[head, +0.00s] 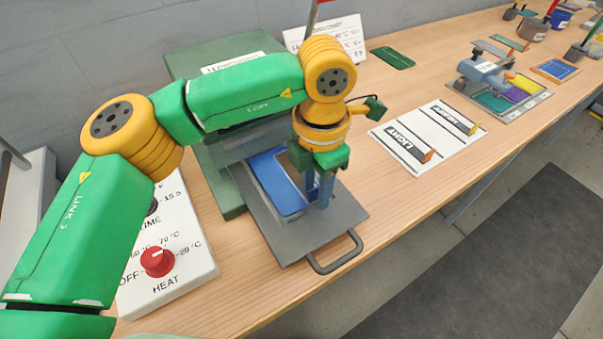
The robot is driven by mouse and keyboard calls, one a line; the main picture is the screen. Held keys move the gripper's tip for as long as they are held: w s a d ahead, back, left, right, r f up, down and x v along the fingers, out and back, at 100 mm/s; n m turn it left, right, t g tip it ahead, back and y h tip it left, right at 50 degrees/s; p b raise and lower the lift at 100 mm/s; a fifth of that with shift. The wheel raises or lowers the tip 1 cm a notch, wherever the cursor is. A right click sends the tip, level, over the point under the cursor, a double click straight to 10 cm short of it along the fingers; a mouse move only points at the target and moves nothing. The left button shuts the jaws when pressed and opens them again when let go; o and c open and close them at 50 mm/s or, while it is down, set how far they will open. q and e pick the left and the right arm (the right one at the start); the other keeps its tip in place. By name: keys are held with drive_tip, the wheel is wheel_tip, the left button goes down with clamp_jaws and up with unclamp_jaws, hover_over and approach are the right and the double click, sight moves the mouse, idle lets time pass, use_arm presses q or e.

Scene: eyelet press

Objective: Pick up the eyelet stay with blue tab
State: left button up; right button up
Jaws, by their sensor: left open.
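My left gripper (318,201) points down over the press's pull-out tray (283,241), and its fingers stand apart. A blue plate (275,180) lies on this tray, partly hidden by the gripper and wrist. I cannot tell whether the fingers touch the plate. I cannot clearly make out an eyelet stay with a blue tab; one may be hidden behind the gripper. My right gripper is not in view.
A white control box (190,255) with a red heat knob (157,261) stands left of the tray. A white card with two dark bars (409,151) lies to the right. Farther right is a mat (541,97) with a small grey-blue device (484,74). Bare wood lies between.

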use_arm(q)
drive_tip(key=shift+w+a+f, duration=0.1)
drive_tip(key=shift+w+f, duration=0.05)
clamp_jaws()
